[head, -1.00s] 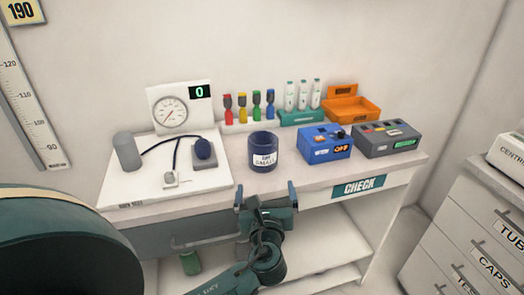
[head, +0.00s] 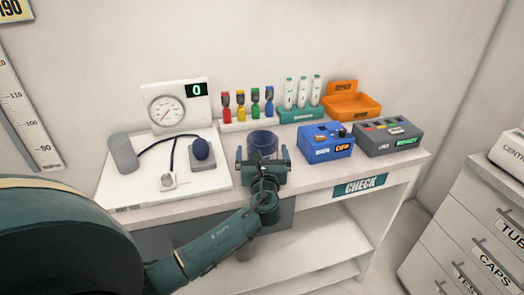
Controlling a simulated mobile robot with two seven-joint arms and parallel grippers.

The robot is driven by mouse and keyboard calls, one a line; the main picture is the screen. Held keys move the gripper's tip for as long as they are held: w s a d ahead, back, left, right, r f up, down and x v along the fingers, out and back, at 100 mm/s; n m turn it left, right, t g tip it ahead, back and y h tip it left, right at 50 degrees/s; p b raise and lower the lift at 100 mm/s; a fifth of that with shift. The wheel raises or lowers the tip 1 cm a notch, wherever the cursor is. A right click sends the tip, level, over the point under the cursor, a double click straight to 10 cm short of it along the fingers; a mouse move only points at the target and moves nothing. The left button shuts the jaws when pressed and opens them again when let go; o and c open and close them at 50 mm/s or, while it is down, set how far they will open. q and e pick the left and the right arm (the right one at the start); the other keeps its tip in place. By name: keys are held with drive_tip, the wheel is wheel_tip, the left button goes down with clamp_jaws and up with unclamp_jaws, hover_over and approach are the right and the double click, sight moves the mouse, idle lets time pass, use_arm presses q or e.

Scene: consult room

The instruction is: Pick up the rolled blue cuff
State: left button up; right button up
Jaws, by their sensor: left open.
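The rolled blue cuff (head: 263,139) stands upright on the counter, a dark blue hollow cylinder with its open top visible. My left gripper (head: 262,154) is open in front of it, with one finger to each side of the cuff as seen in the head view. The gripper hides the cuff's lower front and its label. I cannot tell from this view how far the fingers reach around it. My right gripper is not in view.
A blue box (head: 326,147) and grey box (head: 387,141) stand to the right.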

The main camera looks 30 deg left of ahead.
use_arm(q)
drive_tip(key=shift+x, duration=1.2)
drive_tip(key=shift+s, duration=0.1)
drive_tip(key=c, duration=1.1)
